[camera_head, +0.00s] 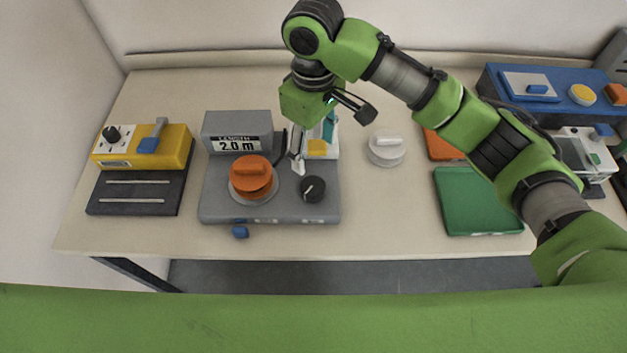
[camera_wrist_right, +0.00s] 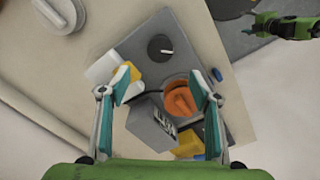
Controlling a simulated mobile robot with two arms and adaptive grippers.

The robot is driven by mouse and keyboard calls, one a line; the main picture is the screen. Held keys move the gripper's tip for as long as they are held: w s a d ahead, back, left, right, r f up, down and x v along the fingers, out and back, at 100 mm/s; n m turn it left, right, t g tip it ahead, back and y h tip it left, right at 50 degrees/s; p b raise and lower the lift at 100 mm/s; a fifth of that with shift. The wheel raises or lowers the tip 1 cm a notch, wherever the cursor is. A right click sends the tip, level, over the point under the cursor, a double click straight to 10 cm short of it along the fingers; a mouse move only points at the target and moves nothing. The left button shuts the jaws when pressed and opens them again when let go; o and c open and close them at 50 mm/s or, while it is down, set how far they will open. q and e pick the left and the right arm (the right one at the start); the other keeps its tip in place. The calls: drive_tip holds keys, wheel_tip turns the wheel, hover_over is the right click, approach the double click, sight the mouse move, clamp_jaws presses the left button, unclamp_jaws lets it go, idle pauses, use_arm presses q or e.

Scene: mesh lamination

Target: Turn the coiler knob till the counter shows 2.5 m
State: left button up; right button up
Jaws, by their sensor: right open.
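The grey coiler (camera_head: 218,205) stands on the table with a counter (camera_head: 238,144) reading 2.0 m at its back. On its top are a large orange knob (camera_head: 251,176) and a small black knob (camera_head: 313,189) with a white pointer line. My right gripper (camera_head: 333,138) is open and empty above the back right of the coiler, touching neither knob. A green and black part, likely my left gripper (camera_wrist_right: 285,26), shows at the wrist view's upper right, its jaws unclear.
A yellow device (camera_head: 173,150) with a black base stands left of the coiler. A white round knob (camera_head: 386,148) and a green pad (camera_head: 478,202) lie to the right. A small blue piece (camera_head: 240,232) is at the coiler's front.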

sight(313, 185)
wheel_tip(313, 185, down, 14)
drive_tip(key=shift+r+p, duration=0.25)
drive_tip(key=shift+p, duration=0.75)
